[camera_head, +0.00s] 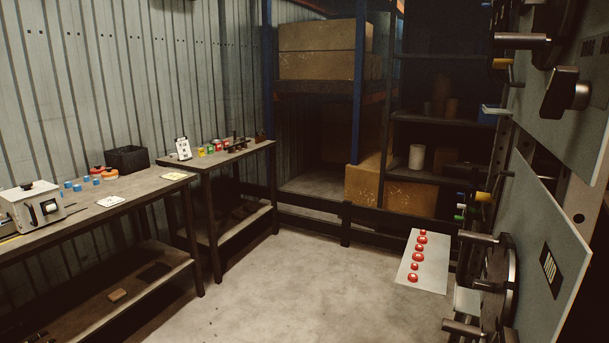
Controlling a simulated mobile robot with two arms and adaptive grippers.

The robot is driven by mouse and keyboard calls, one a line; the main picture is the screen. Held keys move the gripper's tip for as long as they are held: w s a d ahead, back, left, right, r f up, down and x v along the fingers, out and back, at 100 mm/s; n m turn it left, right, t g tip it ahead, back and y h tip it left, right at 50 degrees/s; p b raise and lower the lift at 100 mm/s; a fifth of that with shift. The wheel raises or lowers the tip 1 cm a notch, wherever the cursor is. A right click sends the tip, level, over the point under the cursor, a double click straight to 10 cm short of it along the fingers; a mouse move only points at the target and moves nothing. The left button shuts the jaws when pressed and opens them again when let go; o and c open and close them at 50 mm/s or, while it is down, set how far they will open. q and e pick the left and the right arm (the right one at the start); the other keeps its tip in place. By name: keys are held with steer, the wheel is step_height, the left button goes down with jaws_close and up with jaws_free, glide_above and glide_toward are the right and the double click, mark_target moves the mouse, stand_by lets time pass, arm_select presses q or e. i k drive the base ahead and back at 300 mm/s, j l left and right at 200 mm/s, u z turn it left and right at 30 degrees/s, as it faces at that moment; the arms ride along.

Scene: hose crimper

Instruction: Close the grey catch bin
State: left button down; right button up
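I cannot make out the grey catch bin for certain. A large machine with pale grey panels (536,245) fills the right edge of the view and is cut off there. A dark round part (499,283) with thick pegs sits low on the machine. A small pale grey piece (467,301) shows beside it at the lower right; I cannot tell whether it belongs to a bin. Neither of my grippers is in view.
A plate with several red buttons (409,272) stands left of the machine. Workbenches (140,184) along the left wall hold a dark open box (126,159) and small items. Shelving with cardboard boxes (325,36) stands at the back. The middle floor (300,285) is clear.

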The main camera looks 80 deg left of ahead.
mark_target(28, 214)
steer(key=u, duration=4.2)
steer(key=z, duration=0.3)
steer(key=i+j+z, duration=0.4)
steer(key=j+z, duration=0.25)
steer(key=i+j+z, duration=0.15)
steer(key=z, duration=0.15)
steer(key=j, duration=0.1)
